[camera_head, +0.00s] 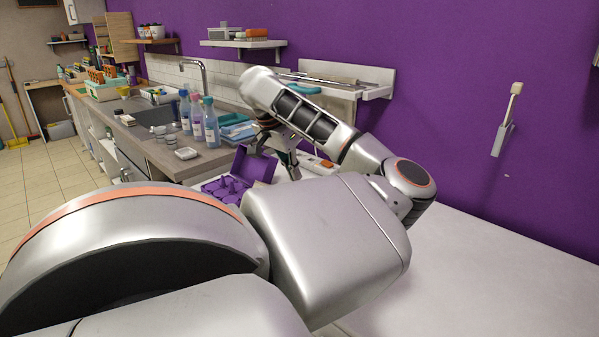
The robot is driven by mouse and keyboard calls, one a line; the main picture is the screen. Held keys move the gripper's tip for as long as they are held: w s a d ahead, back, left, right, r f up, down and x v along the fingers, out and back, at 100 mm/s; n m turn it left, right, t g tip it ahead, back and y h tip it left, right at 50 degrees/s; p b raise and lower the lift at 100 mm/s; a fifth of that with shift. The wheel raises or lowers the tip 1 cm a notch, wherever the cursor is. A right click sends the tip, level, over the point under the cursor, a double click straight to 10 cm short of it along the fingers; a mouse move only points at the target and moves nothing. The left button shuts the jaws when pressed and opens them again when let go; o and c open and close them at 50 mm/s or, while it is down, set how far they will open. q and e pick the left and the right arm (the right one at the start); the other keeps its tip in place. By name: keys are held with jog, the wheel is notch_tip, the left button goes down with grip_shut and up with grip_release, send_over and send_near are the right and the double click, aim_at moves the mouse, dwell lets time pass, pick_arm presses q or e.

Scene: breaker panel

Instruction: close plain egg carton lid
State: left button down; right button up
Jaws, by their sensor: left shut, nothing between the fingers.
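A purple egg carton (222,190) sits on the white surface, left of the picture's middle. Its lid (257,166) stands raised at the back right, so the carton is open and its cups show. My left gripper (293,172) points down just right of the lid. Its fingers are shut with nothing between them. I cannot tell whether it touches the lid. My own arm hides the carton's near side. My right gripper is not in view.
Several bottles (197,118) and a small white dish (187,153) stand on the counter by the sink at the left. A white wall shelf (378,91) hangs behind my arm. The white tabletop (480,275) at the right is clear.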

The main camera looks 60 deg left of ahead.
pick_arm(q)
jog(key=shift+d, duration=0.1)
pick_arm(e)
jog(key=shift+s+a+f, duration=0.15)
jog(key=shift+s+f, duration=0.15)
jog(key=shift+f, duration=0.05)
pick_arm(q)
jog(key=shift+r, duration=0.2)
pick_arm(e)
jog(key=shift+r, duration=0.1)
pick_arm(q)
jog(key=shift+r, duration=0.4)
jog(key=shift+r+p, duration=0.3)
jog(key=shift+p, duration=0.05)
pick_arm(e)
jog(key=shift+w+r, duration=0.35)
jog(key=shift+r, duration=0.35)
